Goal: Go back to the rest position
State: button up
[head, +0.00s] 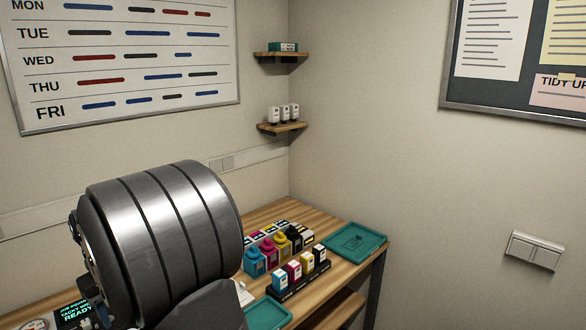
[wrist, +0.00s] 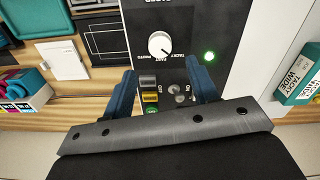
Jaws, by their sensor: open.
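My gripper (wrist: 161,70) shows in the wrist view as two dark blue fingers, set apart with nothing held between them. I cannot tell whether the fingers touch the panel. A small dark display (head: 74,313) there shows "READY".
The wooden bench (head: 262,214) holds several coloured ink bottles (head: 268,253), a dark rack of small cartons (head: 300,282) and a teal tray (head: 355,243). In the wrist view, a teal "TACKY WIDE" box (wrist: 299,77) stands right of the panel. Two small shelves (head: 281,55) (head: 282,127) hang at the corner.

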notch_tip(320, 180, down, 7)
jog(key=shift+f, duration=0.2)
dwell(0.4)
notch_tip(320, 180, up, 17)
notch_tip(320, 180, down, 17)
jog(key=shift+f, duration=0.1)
jog(key=m, duration=1)
jog(key=shift+r, duration=2.7)
